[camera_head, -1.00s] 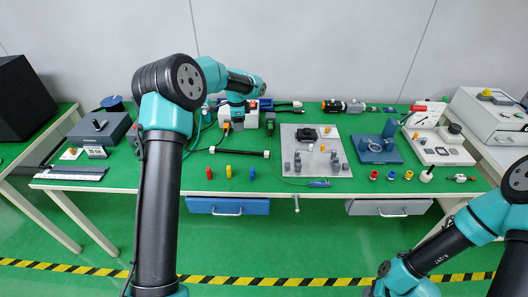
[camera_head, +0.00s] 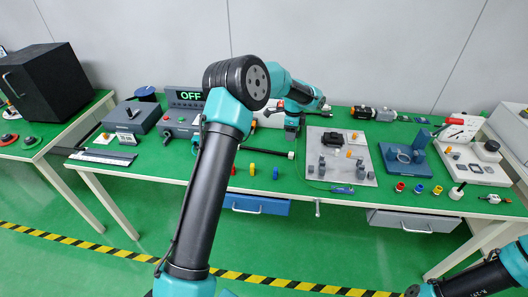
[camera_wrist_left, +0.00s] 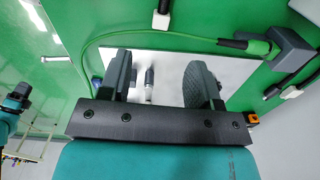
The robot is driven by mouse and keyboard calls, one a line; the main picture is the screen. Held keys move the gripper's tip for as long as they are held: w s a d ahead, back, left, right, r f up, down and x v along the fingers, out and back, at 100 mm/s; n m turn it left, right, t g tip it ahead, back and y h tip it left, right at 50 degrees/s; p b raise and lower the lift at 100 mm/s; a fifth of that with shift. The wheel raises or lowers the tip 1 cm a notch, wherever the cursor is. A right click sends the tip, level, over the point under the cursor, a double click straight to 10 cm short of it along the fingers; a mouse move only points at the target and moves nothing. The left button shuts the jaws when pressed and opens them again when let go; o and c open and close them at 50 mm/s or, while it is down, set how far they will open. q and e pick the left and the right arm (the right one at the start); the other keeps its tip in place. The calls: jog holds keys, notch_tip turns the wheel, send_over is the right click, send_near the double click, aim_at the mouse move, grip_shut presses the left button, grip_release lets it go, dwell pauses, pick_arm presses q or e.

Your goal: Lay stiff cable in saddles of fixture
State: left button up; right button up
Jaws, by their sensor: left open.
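The fixture looks to be the grey plate (camera_head: 343,174) with dark saddle-like blocks (camera_head: 325,166), right of centre on the green bench. A black rod with white ends (camera_head: 275,153) lies left of it, partly behind my left arm. A thin green cable (camera_head: 312,187) runs along the plate's front edge. I cannot tell which is the stiff cable. My left gripper (camera_head: 292,122) is above the bench near the plate's back left corner. In the left wrist view its open fingers (camera_wrist_left: 160,82) have nothing between them, with a green cable (camera_wrist_left: 185,36) beyond. My right gripper is out of view.
A blue fixture (camera_head: 405,158) and a white tray (camera_head: 474,165) stand right of the plate. Small coloured parts (camera_head: 419,188) line the front edge.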

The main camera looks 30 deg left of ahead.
pick_arm(q)
send_over(290, 153)
jog(key=f, duration=0.7)
jog(key=shift+s, duration=0.2)
jog(key=shift+f, duration=0.1)
jog(key=shift+w+f, duration=0.15)
jog(key=shift+f, duration=2.4)
jog(key=c, duration=1)
jog(key=shift+r, duration=0.1)
jog(key=shift+c, duration=0.2)
notch_tip(290, 153, up, 10)
